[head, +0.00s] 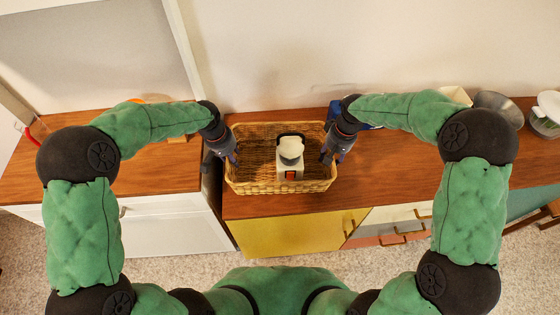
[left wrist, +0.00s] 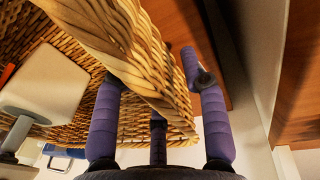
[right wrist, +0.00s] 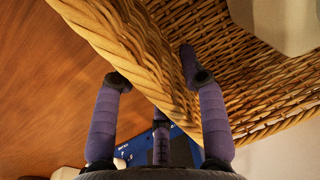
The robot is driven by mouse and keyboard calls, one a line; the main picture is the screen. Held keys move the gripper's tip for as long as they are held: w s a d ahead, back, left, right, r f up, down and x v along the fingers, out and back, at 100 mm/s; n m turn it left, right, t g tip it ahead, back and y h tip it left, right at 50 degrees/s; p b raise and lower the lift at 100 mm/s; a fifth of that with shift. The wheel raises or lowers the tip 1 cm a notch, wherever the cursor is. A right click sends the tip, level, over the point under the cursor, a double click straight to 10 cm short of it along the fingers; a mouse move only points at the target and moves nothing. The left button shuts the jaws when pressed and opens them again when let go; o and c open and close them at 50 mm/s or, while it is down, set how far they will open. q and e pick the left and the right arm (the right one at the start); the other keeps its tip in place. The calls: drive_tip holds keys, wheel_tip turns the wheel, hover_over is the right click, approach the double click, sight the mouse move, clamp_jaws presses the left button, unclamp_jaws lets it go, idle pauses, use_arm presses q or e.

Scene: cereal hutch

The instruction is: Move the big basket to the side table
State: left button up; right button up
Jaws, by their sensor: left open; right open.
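The big wicker basket (head: 257,186) stands on the wooden counter with a white item (head: 290,155) inside it. My left gripper (head: 231,155) is at the basket's left rim. In the left wrist view its open fingers (left wrist: 150,75) straddle the woven wall (left wrist: 150,60). My right gripper (head: 331,158) is at the right rim. In the right wrist view its open fingers (right wrist: 155,70) straddle the wall (right wrist: 135,50), one on each side. I cannot tell whether any finger touches the wicker. No side table can be made out for certain.
A wooden counter (head: 400,180) runs right over yellow and white cabinets (head: 290,232). Another wooden-topped cabinet (head: 150,180) stands at the left, across a narrow gap. A blue item (right wrist: 185,148) is behind my right gripper. A metal bowl (head: 497,106) is at the far right.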

use_arm(q)
drive_tip(key=shift+w+d+f, duration=0.1)
drive_tip(key=shift+d+f, duration=0.1)
drive_tip(key=shift+f, duration=1.35)
use_arm(e)
drive_tip(key=shift+a+f, duration=0.2)
drive_tip(key=shift+f, duration=1.35)
use_arm(q)
drive_tip(key=shift+c, duration=0.3)
use_arm(e)
drive_tip(key=shift+c, duration=0.2)
use_arm(q)
clamp_jaws()
use_arm(e)
clamp_jaws()
